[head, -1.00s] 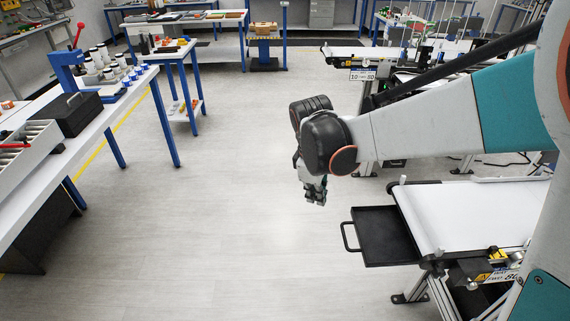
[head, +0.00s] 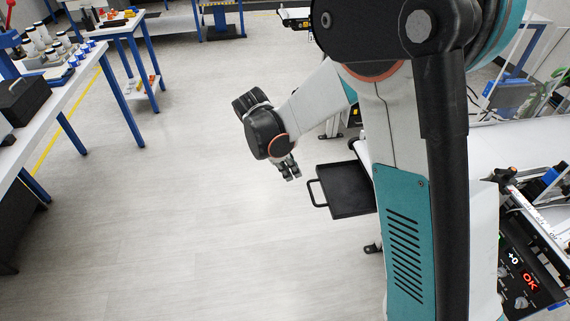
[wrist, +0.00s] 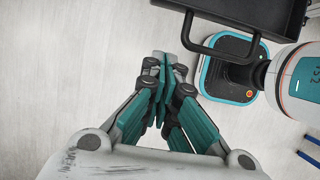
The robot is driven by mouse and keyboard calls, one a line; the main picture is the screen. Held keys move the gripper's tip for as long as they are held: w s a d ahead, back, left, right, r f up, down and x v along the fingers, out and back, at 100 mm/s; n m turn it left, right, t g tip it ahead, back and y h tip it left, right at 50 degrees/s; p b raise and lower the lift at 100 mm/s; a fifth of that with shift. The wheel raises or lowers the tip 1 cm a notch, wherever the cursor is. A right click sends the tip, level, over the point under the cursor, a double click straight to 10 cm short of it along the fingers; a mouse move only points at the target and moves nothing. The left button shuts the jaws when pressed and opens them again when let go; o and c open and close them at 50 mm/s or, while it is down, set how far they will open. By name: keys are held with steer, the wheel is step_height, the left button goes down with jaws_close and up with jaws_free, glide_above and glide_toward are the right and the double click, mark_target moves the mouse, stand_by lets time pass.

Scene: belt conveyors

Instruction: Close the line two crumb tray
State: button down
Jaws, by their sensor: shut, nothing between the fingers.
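The black crumb tray (head: 346,190) sticks out to the left from under the end of a white belt conveyor (head: 520,143). Its loop handle (head: 313,194) faces left, toward open floor. My own arm hides part of the conveyor and its label. My gripper (head: 290,174) hangs just left of and beyond the handle, apart from it, with its fingers pointing down. In the wrist view the tray (wrist: 240,12) and its handle (wrist: 222,52) show at the top right. There my gripper (wrist: 162,62) is shut and empty, left of the handle and not touching it.
A control panel (head: 522,270) with a lit red OK display stands at the lower right. A blue-legged bench (head: 55,90) with bottles and a black box runs along the left. The floor between bench and tray is clear.

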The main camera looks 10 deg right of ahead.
mark_target(339, 173)
steer(key=shift+d+f+b, duration=0.25)
steer(key=shift+d, duration=0.9)
steer(key=shift+d+f+b, duration=0.25)
steer(key=shift+d, duration=0.85)
steer(key=d, duration=0.9)
steer(key=shift+d, duration=0.15)
